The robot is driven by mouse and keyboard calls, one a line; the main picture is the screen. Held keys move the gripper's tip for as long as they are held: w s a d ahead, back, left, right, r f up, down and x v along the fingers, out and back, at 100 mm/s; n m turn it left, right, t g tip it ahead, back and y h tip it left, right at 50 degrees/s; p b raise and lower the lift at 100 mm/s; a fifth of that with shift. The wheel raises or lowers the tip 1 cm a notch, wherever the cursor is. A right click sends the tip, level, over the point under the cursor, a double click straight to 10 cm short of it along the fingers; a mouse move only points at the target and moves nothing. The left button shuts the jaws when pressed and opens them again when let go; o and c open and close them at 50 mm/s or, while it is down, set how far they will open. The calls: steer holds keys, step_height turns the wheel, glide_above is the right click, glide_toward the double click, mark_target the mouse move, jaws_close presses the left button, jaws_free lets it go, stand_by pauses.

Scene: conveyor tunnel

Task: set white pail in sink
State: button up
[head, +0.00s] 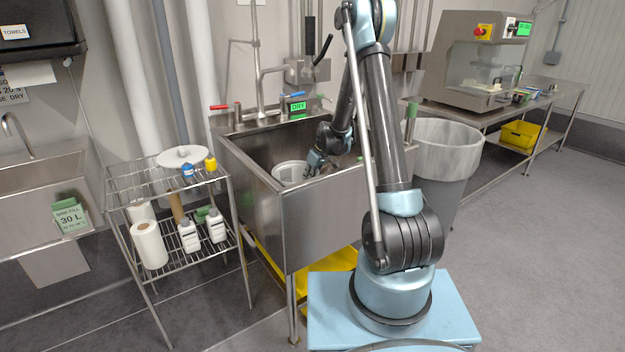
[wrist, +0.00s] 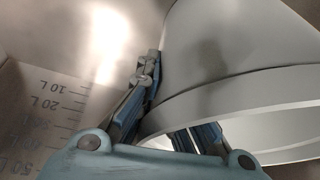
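The white pail (head: 290,172) is inside the steel sink (head: 322,212), near its left side. In the wrist view the pail (wrist: 240,45) fills the upper right, with its rim and open mouth facing the camera. My gripper (head: 318,160) reaches down into the sink beside the pail. In the wrist view my gripper (wrist: 160,85) straddles the pail's wall: one finger lies against the outside and the other goes in past the rim. It looks shut on the wall, though the inner fingertip is hidden. Whether the pail's base touches the sink floor is hidden.
Litre marks (wrist: 62,105) run along the sink wall. A wire rack (head: 170,190) with bottles and paper rolls stands left of the sink. A grey bin (head: 450,150) stands right of it. A faucet (head: 262,80) rises behind the basin. Open floor lies at the right.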

steer(key=o, duration=0.3)
steer(key=shift+o, duration=0.2)
steer(key=v, duration=1.2)
